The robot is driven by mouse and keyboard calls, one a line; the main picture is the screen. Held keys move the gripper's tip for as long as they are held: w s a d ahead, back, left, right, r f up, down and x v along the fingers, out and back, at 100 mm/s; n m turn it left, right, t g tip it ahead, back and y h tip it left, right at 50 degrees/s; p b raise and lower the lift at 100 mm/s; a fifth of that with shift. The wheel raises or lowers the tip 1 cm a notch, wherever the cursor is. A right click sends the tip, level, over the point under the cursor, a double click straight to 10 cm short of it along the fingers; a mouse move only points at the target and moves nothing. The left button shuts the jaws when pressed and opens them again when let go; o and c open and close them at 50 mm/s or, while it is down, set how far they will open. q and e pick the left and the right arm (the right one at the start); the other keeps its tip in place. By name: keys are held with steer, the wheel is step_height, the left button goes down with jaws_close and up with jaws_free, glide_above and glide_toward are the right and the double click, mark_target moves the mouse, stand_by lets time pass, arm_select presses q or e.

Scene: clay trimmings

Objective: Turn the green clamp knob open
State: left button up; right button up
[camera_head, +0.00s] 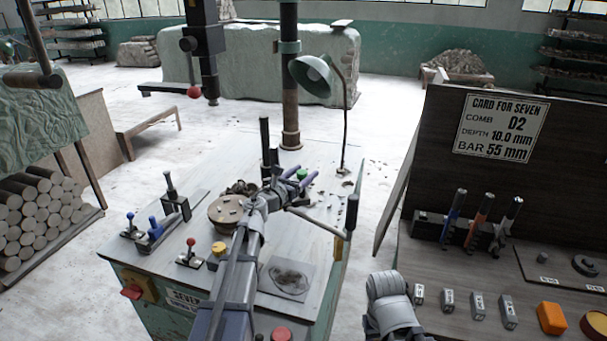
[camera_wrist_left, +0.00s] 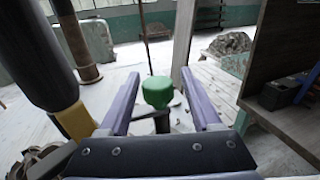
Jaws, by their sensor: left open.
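The green clamp knob (camera_head: 301,174) stands on the workbench, just left of the lamp's base. In the left wrist view the knob (camera_wrist_left: 157,91) is a short green cap on a dark stem. My left gripper (camera_head: 301,178) is open, and its two purple fingers reach to either side of the knob. In the left wrist view the fingers of the left gripper (camera_wrist_left: 159,76) show clear gaps on both sides of the knob, with no visible contact. The knob's lower mount is partly hidden by the gripper. My right gripper is not in view; only part of that arm shows.
A green desk lamp (camera_head: 314,77) and dark upright posts stand close to the knob. A round wooden disc (camera_head: 226,212), a yellow button (camera_head: 218,249) and several small levers are on the bench's left. A dark bench with a sign (camera_head: 502,127) stands at the right.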

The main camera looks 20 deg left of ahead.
arm_select(q)
steer(key=shift+y, duration=0.3)
